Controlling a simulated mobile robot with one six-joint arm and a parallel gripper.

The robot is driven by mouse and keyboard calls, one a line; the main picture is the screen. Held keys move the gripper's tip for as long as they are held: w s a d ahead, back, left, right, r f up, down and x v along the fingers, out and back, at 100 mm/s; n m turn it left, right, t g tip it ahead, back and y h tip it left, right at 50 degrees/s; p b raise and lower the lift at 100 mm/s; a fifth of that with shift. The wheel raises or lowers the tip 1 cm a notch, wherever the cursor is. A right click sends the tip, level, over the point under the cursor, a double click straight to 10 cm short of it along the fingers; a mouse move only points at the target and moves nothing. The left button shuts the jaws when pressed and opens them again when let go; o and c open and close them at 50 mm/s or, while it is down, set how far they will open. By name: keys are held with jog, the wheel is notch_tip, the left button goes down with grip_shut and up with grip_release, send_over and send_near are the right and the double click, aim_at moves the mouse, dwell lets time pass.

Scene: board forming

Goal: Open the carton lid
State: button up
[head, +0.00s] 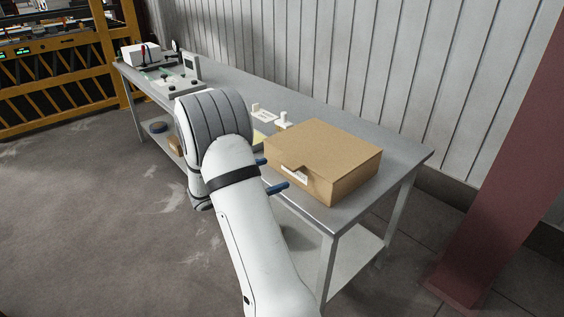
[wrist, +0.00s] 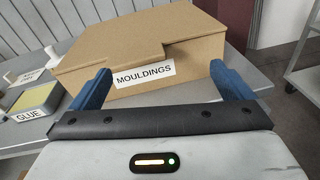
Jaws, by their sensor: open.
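The carton (head: 325,155) is a brown cardboard box on the right end of the grey metal table, with its lid closed. In the wrist view the carton (wrist: 205,50) shows a white label (wrist: 145,75) reading MOULDINGS on its front, just under a tab at the lid's front edge. My gripper (head: 276,174) is in front of the carton's front face. Its two blue fingers are spread apart with nothing between them, as the wrist view (wrist: 165,90) also shows. Whether the fingertips touch the carton cannot be told.
The table (head: 395,150) has a lower shelf. Left of the carton is a yellow-topped glue container (wrist: 35,100) with a GLUE label. Small white items (head: 264,114) stand behind it, and equipment (head: 180,85) sits farther left. A dark red column (head: 505,160) stands to the right.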

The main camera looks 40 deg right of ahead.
aim_at(283, 164)
jog(key=shift+w+d+f+n+t+h+p, duration=0.35)
jog(key=shift+w+d, duration=0.35)
jog(key=shift+d, duration=0.75)
jog(key=shift+w+d+f+n+t+h+p, duration=0.1)
jog(key=shift+w+d+f+n+t+p, duration=0.3)
jog(key=shift+d, duration=1.05)
jog(key=shift+w+d+f+n+t+h+p, duration=0.15)
jog(key=shift+w+d+f+n+h, duration=0.3)
jog(key=shift+w+d, duration=0.75)
jog(key=shift+s+d+r, duration=0.1)
jog(key=shift+s+d, duration=0.15)
jog(key=shift+c, duration=0.2)
